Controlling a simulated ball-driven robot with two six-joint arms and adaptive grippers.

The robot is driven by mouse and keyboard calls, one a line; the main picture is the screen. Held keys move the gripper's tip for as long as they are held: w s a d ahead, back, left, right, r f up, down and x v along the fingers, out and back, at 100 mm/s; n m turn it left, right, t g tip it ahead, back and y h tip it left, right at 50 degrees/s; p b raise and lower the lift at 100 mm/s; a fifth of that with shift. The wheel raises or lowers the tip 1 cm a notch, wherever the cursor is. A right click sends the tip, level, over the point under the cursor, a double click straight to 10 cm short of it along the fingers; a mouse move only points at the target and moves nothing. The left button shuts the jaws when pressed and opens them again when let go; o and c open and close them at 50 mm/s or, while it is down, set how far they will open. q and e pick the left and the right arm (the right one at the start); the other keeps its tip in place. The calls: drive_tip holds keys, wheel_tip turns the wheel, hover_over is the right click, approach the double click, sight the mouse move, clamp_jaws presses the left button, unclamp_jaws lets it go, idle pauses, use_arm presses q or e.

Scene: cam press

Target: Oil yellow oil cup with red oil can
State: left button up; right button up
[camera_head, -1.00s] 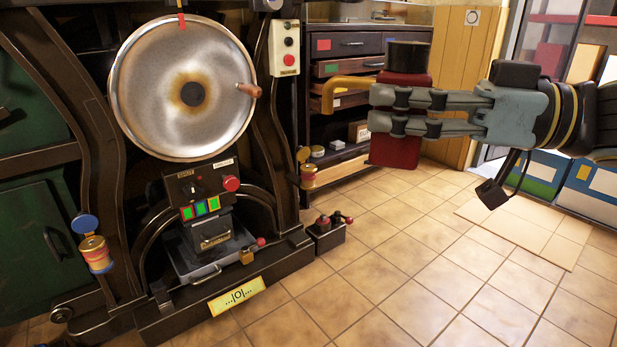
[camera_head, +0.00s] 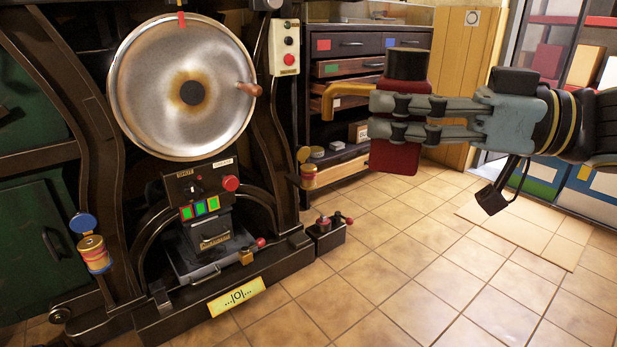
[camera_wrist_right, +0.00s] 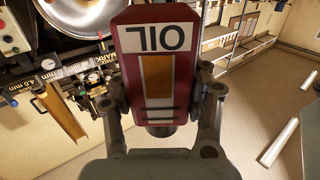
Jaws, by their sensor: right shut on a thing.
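The red oil can (camera_head: 396,157) has a black cap and a yellow spout (camera_head: 345,92) that points left. My right gripper (camera_head: 385,115) is shut around the can's middle and holds it upright in the air. The right wrist view shows the can's OIL label (camera_wrist_right: 157,40) between the fingers. An oil cup with a yellow lid (camera_head: 303,155) sits on the machine's right frame, left of and below the spout, apart from it. Its lid appears raised. Another cup (camera_head: 95,254) with a blue lid (camera_head: 83,223) sits on the left frame. My left gripper is out of view.
The press's big metal disc (camera_head: 185,90) with a wooden knob stands left. A control box (camera_head: 284,48) hangs right of it. Drawers (camera_head: 345,43) and shelves stand behind the can. A small lever box (camera_head: 327,236) is on the floor. The tiled floor at right is open.

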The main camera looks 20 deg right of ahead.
sight(404, 49)
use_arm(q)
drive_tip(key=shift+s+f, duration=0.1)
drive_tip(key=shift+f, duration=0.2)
use_arm(e)
drive_tip(key=shift+f, duration=0.35)
idle(0.8)
drive_tip(key=shift+r+p, duration=2.45)
drive_tip(key=shift+r, duration=1.75)
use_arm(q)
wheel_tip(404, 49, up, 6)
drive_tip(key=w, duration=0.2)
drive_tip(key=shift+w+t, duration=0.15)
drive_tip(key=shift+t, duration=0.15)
use_arm(e)
drive_tip(key=shift+f, duration=0.1)
drive_tip(key=shift+f, duration=0.1)
